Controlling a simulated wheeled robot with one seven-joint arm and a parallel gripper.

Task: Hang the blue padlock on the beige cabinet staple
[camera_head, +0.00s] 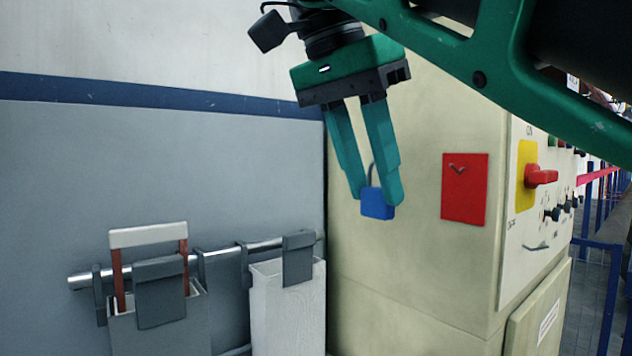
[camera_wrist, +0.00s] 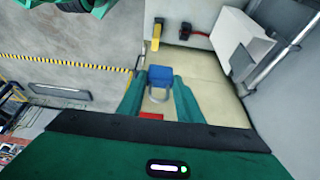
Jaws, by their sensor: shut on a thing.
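The blue padlock (camera_head: 377,204) is held between the fingertips of my gripper (camera_head: 376,199), with its grey shackle pointing up. In the wrist view the padlock (camera_wrist: 159,74) shows beyond the fingers of my gripper (camera_wrist: 158,92), its shackle turned toward the camera. The beige cabinet (camera_head: 420,265) stands behind. A red plate (camera_head: 465,190) on its face carries a small dark staple (camera_head: 458,168), to the right of the padlock and a little higher. The padlock and staple are clearly apart. In the wrist view the red plate (camera_wrist: 151,116) is mostly hidden, and the staple cannot be made out.
A yellow plate with a red switch (camera_head: 541,177) is on the cabinet's right side. At lower left, a metal rail (camera_head: 220,249) carries a grey holder (camera_head: 160,300) and a white holder (camera_head: 288,318). Space between the padlock and red plate looks clear.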

